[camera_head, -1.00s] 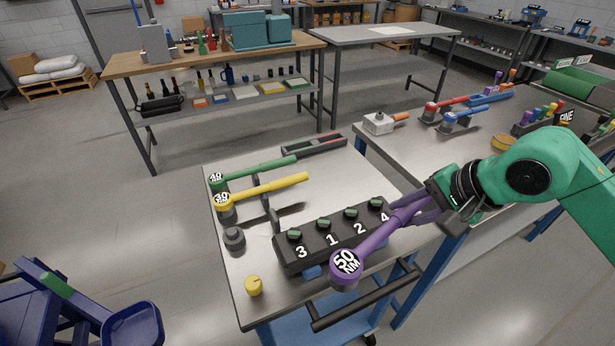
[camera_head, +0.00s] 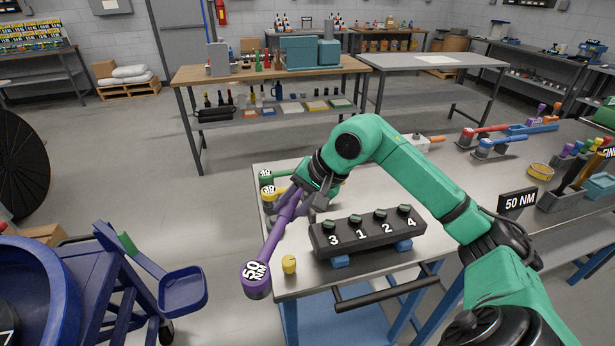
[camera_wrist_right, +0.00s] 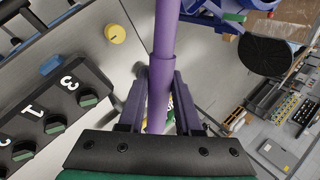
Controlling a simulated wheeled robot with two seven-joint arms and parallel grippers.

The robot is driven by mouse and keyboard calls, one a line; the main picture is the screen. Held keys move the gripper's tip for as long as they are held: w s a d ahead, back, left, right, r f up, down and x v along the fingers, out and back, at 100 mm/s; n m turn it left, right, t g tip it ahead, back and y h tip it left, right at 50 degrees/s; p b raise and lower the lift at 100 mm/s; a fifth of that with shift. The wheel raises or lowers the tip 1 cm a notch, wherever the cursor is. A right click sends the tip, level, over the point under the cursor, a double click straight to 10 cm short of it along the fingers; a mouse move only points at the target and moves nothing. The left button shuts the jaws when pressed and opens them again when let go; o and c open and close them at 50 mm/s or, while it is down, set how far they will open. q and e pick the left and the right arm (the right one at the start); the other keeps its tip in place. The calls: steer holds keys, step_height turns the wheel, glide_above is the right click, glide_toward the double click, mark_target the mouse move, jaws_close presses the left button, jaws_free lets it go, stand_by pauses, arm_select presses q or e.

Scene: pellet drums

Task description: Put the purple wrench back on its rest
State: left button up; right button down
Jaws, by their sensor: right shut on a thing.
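The purple wrench (camera_head: 276,243) is held by its handle in my right gripper (camera_head: 305,190), which is shut on it above the left part of the steel bench cart (camera_head: 415,280). Its round head, marked 50 NM, points toward the lower left of the head view, near the cart's left edge. In the right wrist view the purple handle (camera_wrist_right: 166,45) runs up between the fingers (camera_wrist_right: 158,100). The green wrench (camera_head: 280,175) and the yellow wrench (camera_head: 268,192) lie behind, partly covered by my gripper. I cannot make out an empty rest; the wrench and gripper may hide it. My left gripper is not in view.
A black block with numbered knobs (camera_head: 345,248) stands right of the wrench. A yellow cap (camera_head: 289,264) stands beside the wrench's head. A blue trolley (camera_head: 85,285) is at the left. A 50 NM sign (camera_head: 518,202) stands at the right.

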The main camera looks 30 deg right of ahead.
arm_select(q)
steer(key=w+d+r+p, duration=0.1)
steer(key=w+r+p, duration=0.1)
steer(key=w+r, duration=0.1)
arm_select(e)
steer(key=shift+w+d+f+m+t+h, duration=0.25)
steer(key=shift+w+d+f+m+h, duration=1)
steer(key=shift+d+m, duration=2.35)
steer(key=shift+w+d+f+m+t+h, duration=0.3)
steer(key=shift+w+d+m+h, duration=1.9)
steer(key=shift+d, duration=2.55)
steer(key=shift+y, duration=0.25)
steer(key=f+b, duration=0.2)
steer(key=f, duration=0.1)
steer(key=f+b, duration=0.3)
steer(key=shift+s+b, duration=0.2)
steer(key=shift+b, duration=0.15)
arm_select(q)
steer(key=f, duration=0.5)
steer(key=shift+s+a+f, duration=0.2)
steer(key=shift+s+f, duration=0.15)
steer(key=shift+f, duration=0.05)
arm_select(e)
steer(key=shift+r, duration=0.1)
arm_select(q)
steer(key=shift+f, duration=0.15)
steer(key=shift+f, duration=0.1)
arm_select(e)
steer(key=shift+s, duration=0.1)
